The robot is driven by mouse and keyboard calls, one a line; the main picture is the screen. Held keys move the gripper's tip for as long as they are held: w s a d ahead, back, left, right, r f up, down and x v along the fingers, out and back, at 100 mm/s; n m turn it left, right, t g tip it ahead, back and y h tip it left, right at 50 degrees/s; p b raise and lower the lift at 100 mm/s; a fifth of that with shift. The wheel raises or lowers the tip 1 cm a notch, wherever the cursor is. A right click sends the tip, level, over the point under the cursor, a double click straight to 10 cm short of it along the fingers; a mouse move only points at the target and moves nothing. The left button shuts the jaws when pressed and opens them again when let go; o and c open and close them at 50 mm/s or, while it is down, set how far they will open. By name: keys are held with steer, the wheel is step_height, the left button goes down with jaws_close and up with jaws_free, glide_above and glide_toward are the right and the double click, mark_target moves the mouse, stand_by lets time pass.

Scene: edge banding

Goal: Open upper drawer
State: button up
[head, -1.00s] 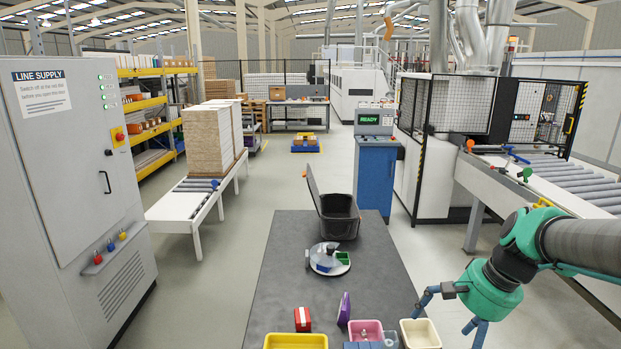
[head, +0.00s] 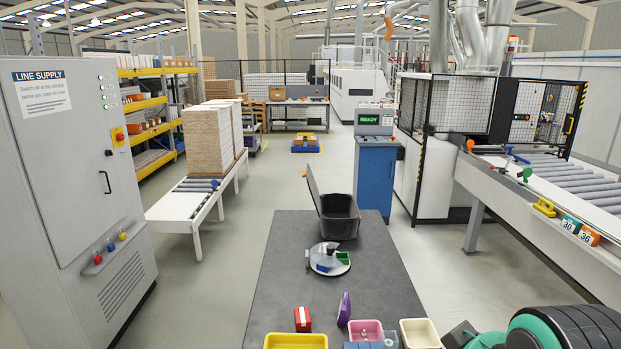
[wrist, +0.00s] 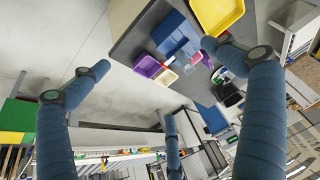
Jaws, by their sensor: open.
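A blue block-like unit (wrist: 176,36) stands on the grey table in the wrist view; it may be the drawer unit, but I cannot make out the drawers. In the head view, only a blue top (head: 370,346) shows at the bottom edge, between the bins. My gripper (wrist: 154,60) has its blue fingers spread wide with nothing between them. The unit lies beyond the fingertips, apart from them. In the head view, my arm fills the bottom right corner and the fingers are mostly out of frame.
Yellow (head: 296,341), pink (head: 366,328) and cream (head: 420,333) bins stand along the table's near edge, with a red box (head: 302,319) and a purple item (head: 344,309) behind. A round tray (head: 329,259) and an open black crate (head: 338,217) stand farther back. The left tabletop is clear.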

steer(key=shift+s, duration=0.35)
